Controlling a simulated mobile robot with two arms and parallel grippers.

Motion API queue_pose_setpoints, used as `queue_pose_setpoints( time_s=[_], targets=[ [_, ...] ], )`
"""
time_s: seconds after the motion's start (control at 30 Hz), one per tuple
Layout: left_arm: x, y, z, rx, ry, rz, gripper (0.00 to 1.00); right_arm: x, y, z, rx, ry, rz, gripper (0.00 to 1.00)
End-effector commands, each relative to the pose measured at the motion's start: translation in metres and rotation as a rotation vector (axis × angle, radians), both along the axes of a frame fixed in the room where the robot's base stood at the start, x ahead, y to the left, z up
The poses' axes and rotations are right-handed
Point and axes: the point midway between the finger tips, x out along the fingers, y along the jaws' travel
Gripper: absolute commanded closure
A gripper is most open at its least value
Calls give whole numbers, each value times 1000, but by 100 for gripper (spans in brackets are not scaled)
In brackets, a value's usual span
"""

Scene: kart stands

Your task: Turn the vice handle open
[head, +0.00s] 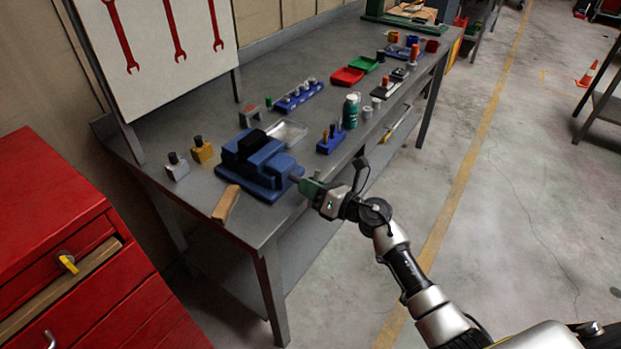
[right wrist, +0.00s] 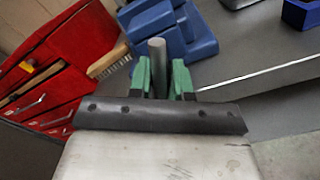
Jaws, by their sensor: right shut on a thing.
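The blue vice (head: 262,166) sits on the grey workbench near its front edge. Its grey handle rod (head: 296,179) sticks out toward my right gripper. My right gripper (head: 308,187) has green fingers and is at the handle, just beyond the bench edge. In the right wrist view the handle rod (right wrist: 157,60) stands between the two green fingers (right wrist: 163,80), which are shut on it. The blue vice body (right wrist: 180,35) is just beyond. The lower part of the rod is hidden behind the gripper's dark plate. My left gripper is not in view.
A wooden-handled brush (head: 226,204) lies left of the vice. Yellow (head: 202,152) and grey blocks stand behind it. A blue holder (head: 331,139) and a green can (head: 351,111) stand to the right. A red drawer cabinet (head: 60,230) is at the left.

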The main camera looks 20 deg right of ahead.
Motion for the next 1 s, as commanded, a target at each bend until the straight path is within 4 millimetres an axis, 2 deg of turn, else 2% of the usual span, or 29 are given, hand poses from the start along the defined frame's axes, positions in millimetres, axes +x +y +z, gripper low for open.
queue_pose_setpoints(
  time_s=[0.03, 0.3, 1.0],
  targets=[
    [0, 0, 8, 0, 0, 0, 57, 0, 0, 2, 32, 31, 0, 100],
    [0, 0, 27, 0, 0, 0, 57, 0, 0, 2, 235, 188, -1, 100],
    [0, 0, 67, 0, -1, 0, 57, 0, 0, 1, 744, 585, -3, 100]
  ],
)
